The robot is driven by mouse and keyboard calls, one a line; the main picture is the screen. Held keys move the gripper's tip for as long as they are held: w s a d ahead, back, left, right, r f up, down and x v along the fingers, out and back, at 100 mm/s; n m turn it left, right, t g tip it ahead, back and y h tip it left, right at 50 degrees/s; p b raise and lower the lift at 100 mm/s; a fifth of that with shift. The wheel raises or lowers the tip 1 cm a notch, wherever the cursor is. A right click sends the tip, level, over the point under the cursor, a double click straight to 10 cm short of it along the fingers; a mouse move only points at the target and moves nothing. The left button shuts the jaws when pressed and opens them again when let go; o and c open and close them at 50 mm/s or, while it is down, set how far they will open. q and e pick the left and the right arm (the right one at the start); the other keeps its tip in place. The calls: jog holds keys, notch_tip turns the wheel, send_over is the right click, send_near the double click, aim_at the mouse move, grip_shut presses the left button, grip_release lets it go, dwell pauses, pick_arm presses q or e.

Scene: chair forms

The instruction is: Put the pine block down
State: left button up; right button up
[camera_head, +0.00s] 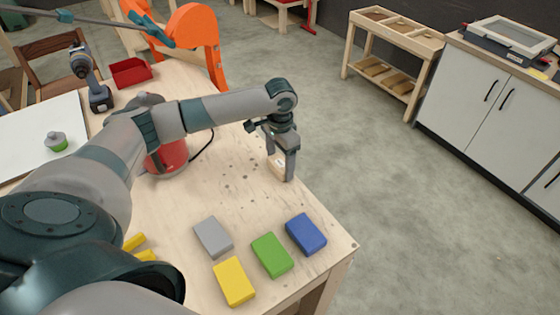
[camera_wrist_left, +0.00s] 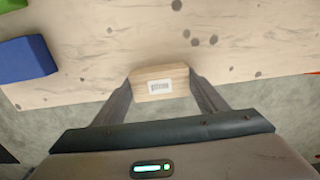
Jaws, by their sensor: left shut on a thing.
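The pine block (camera_wrist_left: 160,83) is a pale wooden block with a white label on its face. My left gripper (camera_head: 284,172) is shut on it near the right edge of the wooden table (camera_head: 215,195). In the left wrist view the two fingers of my left gripper (camera_wrist_left: 161,90) press on its two ends. In the head view the pine block (camera_head: 276,166) is partly hidden by a finger. I cannot tell whether its underside touches the table. My right gripper is not in view.
Grey (camera_head: 213,237), yellow (camera_head: 234,281), green (camera_head: 272,255) and blue (camera_head: 306,234) blocks lie at the table's near corner. A red round thing (camera_head: 168,158) with a black cable stands behind my arm. The tabletop between the blocks and my gripper is clear.

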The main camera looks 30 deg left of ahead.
aim_at(280, 163)
pick_arm(q)
jog(key=o, duration=1.1)
jog(key=shift+f, duration=0.1)
jog(key=shift+c, duration=0.2)
jog(key=shift+w+r, duration=0.1)
jog(key=shift+r, duration=0.45)
notch_tip(280, 163, up, 11)
jog(key=b, duration=0.3)
